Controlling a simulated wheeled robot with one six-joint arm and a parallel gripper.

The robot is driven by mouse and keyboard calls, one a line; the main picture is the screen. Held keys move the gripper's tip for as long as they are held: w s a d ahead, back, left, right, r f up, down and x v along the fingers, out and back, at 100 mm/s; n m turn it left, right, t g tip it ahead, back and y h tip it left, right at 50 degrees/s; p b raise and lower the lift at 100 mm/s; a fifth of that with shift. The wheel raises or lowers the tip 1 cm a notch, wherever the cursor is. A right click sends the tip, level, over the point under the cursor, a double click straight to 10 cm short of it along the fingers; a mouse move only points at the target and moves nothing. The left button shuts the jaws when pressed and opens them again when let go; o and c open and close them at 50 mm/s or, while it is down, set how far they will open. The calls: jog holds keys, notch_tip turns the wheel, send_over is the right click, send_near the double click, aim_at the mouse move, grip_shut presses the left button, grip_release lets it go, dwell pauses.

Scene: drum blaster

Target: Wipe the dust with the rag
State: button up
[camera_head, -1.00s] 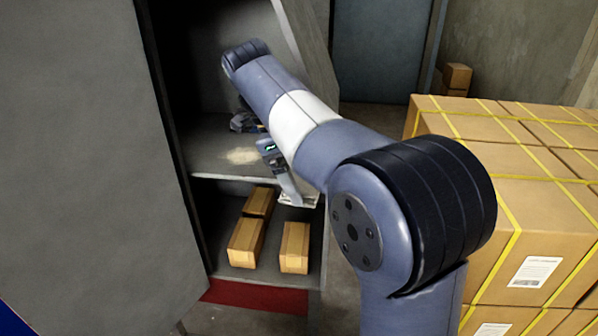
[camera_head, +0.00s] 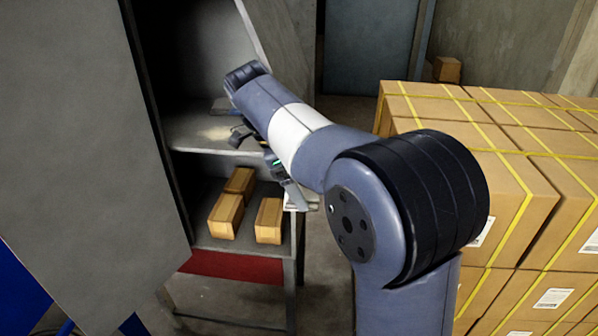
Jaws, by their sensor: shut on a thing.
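The dust (camera_head: 215,132) is a pale patch on the bare upper shelf of the open grey cabinet. My gripper (camera_head: 294,196) is low and to the right of the dust, at the cabinet's right front edge and partly behind my arm. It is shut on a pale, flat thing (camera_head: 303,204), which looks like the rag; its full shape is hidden. The gripper and the rag are apart from the dust. The exact fingertips are too small to make out.
Brown boxes (camera_head: 226,215) sit on the lower shelf. The cabinet door (camera_head: 80,150) stands at the left. Strapped cartons (camera_head: 500,190) fill the right side. Some floor (camera_head: 330,270) is clear between.

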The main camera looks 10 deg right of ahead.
jog(key=w+d+f+n+t+y, duration=0.1)
jog(key=w+f+n+t, duration=0.1)
jog(key=f+n, duration=0.45)
jog(key=w+d+f+n+t, duration=0.1)
jog(key=w+f+n, duration=0.15)
jog(key=f, duration=0.75)
jog(key=s+d+f+n+t+y, duration=0.1)
jog(key=s+d+f+n, duration=0.1)
jog(key=f+n, duration=0.3)
jog(key=s+d+f+n+t+y, duration=0.1)
jog(key=f+n, duration=0.4)
jog(key=f, duration=0.5)
jog(key=shift+s+d+f+n+y, duration=0.4)
jog(key=shift+s+d+y, duration=0.5)
jog(key=shift+s, duration=0.35)
